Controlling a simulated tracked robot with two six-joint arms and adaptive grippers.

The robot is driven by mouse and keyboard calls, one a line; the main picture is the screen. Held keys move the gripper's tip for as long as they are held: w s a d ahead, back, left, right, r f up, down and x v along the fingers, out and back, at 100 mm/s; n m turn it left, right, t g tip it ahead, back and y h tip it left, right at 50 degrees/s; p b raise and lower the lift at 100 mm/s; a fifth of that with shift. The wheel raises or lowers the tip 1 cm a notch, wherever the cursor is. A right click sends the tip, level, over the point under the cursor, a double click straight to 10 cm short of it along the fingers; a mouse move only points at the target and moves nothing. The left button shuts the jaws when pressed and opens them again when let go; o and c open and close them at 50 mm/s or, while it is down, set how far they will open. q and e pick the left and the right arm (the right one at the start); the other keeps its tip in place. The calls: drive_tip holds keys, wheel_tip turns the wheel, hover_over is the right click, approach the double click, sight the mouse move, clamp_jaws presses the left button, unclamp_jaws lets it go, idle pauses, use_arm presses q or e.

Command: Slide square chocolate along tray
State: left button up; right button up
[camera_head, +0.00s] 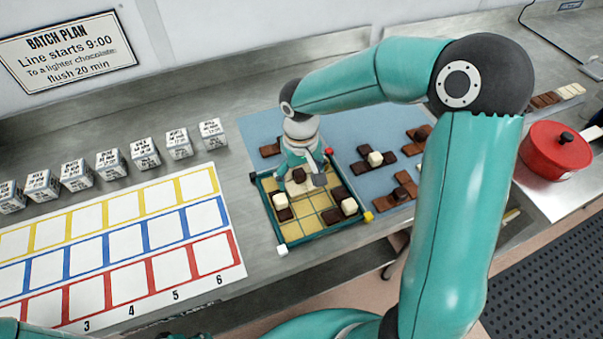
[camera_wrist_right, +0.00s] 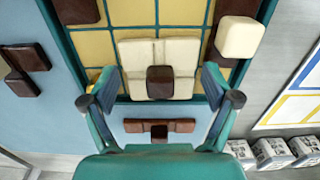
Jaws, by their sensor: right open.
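The tray (camera_head: 325,233) has a teal rim and a yellow grid floor and lies on the steel counter. Inside it, the square chocolate is a cream 2x2 block with a dark brown knob (camera_wrist_right: 160,82); its cream top (camera_wrist_right: 138,55) shows in the wrist view, near one rim. My right gripper (camera_head: 300,177) is over the tray at that block, partly covering it. In the wrist view my right gripper (camera_wrist_right: 160,88) is open, its fingers apart on either side of the block. Dark pieces with cream cubes (camera_head: 349,206) sit elsewhere in the tray. My left gripper does not show.
A blue mat (camera_head: 350,136) behind and right of the tray holds several brown chocolate pieces. A red pot (camera_head: 556,147) stands at the right. Several labelled white cubes (camera_head: 145,152) and a coloured grid sheet (camera_head: 120,240) lie left. My right arm covers the mat's right part.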

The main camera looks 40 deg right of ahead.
sight(311, 201)
drive_tip(key=shift+s+a, duration=0.1)
drive_tip(key=shift+s, duration=0.1)
clamp_jaws()
drive_tip(key=shift+f, duration=0.1)
drive_tip(key=shift+s, duration=0.2)
drive_tip(key=shift+s+a+f+b, duration=0.15)
drive_tip(key=shift+s+b, duration=0.15)
drive_tip(key=shift+s, duration=0.05)
drive_tip(key=shift+s+a+b, duration=0.15)
drive_tip(key=shift+s+b, duration=0.05)
drive_tip(key=shift+s, duration=0.75)
drive_tip(key=shift+s+a+b, duration=0.15)
drive_tip(key=shift+s+b, duration=0.05)
drive_tip(key=shift+s, duration=0.7)
drive_tip(key=c, duration=0.6)
unclamp_jaws()
drive_tip(key=shift+d, duration=0.1)
drive_tip(key=shift+o, duration=0.2)
